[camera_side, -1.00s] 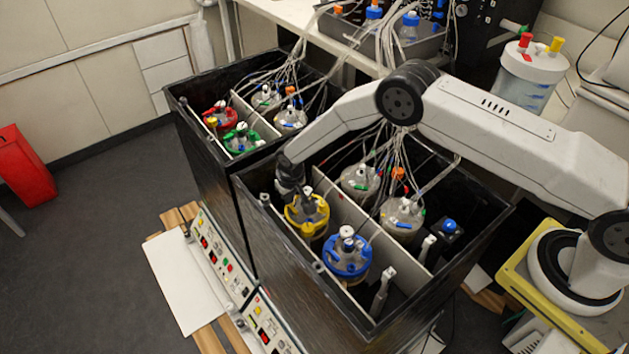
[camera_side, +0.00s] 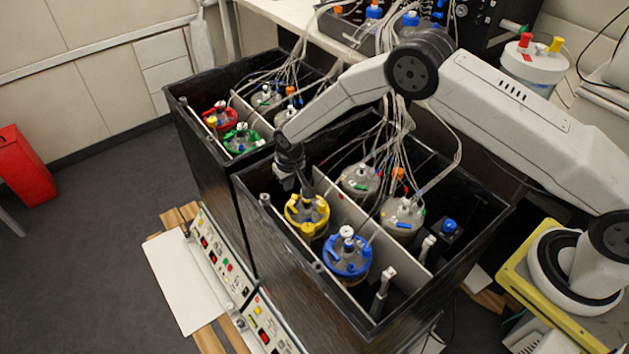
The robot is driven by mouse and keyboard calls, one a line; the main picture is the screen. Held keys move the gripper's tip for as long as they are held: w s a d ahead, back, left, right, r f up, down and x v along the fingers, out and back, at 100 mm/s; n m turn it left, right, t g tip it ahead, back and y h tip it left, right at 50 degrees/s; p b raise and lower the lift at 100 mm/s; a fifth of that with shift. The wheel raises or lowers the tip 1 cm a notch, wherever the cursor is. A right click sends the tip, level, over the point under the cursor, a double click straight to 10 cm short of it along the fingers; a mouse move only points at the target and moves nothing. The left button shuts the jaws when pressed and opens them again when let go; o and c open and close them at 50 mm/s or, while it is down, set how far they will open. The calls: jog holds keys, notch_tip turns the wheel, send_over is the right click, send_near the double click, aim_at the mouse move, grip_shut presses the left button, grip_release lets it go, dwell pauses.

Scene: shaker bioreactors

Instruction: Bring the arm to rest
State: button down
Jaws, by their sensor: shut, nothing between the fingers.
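My gripper (camera_side: 304,188) points down over the rear left part of the near black shaker box (camera_side: 285,270). It is shut and empty, small and dark in this view. Its tips appear just above and behind the yellow-collared bottle (camera_side: 307,214); I cannot tell whether they touch it. My arm reaches in from the right, bent at a raised elbow above the box. A blue-collared bottle (camera_side: 347,257) stands in front of the yellow one.
Clear bottles (camera_side: 403,216) with tubes stand right of a white divider. The far black box (camera_side: 210,170) holds red-collared (camera_side: 220,115) and green-collared (camera_side: 241,138) bottles. Tubing (camera_side: 400,135) hangs below my elbow. A bench with a white-lidded container (camera_side: 534,62) is behind.

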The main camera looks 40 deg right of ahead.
jog(key=shift+r, duration=0.25)
jog(key=shift+r, duration=0.1)
jog(key=s+d+r, duration=0.4)
jog(key=s+r, duration=0.1)
jog(key=r, duration=0.2)
jog(key=s+d+r, duration=0.4)
jog(key=r, duration=0.3)
jog(key=s+d+r, duration=0.3)
jog(key=s, duration=0.6)
jog(key=s+d+r, duration=0.2)
jog(key=s+r, duration=0.1)
jog(key=s, duration=0.7)
jog(key=shift+d+t, duration=0.4)
jog(key=shift+r, duration=0.1)
